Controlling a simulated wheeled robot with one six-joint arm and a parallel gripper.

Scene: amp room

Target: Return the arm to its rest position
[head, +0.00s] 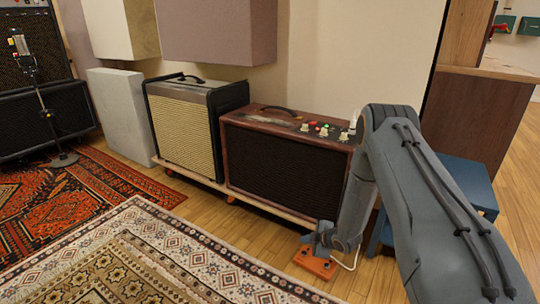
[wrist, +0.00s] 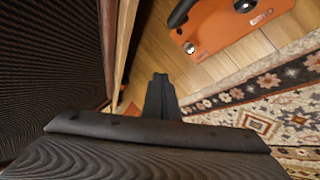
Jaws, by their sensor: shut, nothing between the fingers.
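My arm reaches in from the lower right of the head view, bends at a raised elbow, and its forearm hangs down in front of the brown amp's right end. My gripper (wrist: 160,78) shows in the wrist view as dark fingers closed together, with nothing between them. In the head view the arm's end is low, close to an orange pedal (head: 315,264) on the floor. The orange pedal also shows at the upper right of the wrist view (wrist: 225,22), apart from the fingertips.
The brown amp (head: 262,160) and a cream-fronted amp (head: 185,130) stand on a low wooden platform. A blue stool (head: 468,182) is behind my arm at right. A patterned rug (head: 150,255) covers the open floor at front left. A microphone stand (head: 45,115) is at far left.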

